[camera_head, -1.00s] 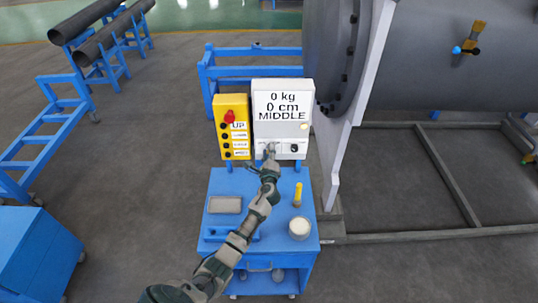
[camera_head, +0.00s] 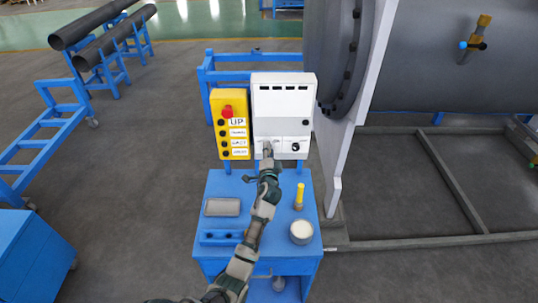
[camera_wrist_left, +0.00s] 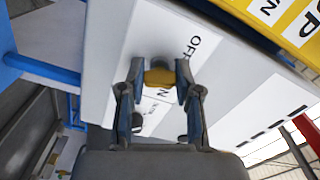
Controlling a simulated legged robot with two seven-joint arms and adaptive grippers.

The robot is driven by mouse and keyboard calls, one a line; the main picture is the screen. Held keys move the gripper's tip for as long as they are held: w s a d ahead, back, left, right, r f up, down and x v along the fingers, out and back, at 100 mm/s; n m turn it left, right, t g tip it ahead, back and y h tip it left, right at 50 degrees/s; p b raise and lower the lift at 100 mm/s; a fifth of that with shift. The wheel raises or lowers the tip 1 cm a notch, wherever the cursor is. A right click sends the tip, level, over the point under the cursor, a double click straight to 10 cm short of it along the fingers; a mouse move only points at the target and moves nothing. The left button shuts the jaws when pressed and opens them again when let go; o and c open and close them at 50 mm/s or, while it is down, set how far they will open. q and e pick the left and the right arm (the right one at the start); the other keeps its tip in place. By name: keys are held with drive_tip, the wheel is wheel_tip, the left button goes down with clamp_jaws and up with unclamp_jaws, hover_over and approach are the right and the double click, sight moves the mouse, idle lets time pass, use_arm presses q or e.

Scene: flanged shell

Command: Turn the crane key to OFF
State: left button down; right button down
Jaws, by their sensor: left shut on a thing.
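The white crane control box (camera_head: 271,98) stands behind the blue cart, its display showing only dark dashes. My left gripper (camera_head: 266,148) is at the left knob on the box's lower panel. In the left wrist view my left gripper (camera_wrist_left: 160,88) is shut on the yellowish key (camera_wrist_left: 160,77), one finger on each side. The letters "OFF" (camera_wrist_left: 193,46) and part of another label (camera_wrist_left: 162,96) show on the panel near the key. A second dark knob (camera_head: 295,147) sits to the right on the panel. My right gripper is not in view.
A yellow button box (camera_head: 230,150) with a red knob stands just left of the control box. The blue cart (camera_head: 285,185) carries a grey tray, a yellow-handled tool and a white-topped can (camera_head: 301,231). The big flanged shell (camera_head: 420,60) stands at right.

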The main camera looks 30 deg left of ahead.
use_arm(q)
drive_tip(key=shift+f+n+b, duration=0.3)
drive_tip(key=shift+n+b, duration=0.2)
drive_tip(key=shift+n, duration=0.6)
drive_tip(key=shift+f+n+b, duration=0.25)
drive_tip(key=shift+n+b, duration=0.2)
drive_tip(key=shift+n, duration=0.65)
drive_tip(key=c, duration=0.8)
unclamp_jaws()
drive_tip(key=shift+r, duration=0.2)
drive_tip(key=v, duration=1.2)
drive_tip(key=shift+f, duration=0.1)
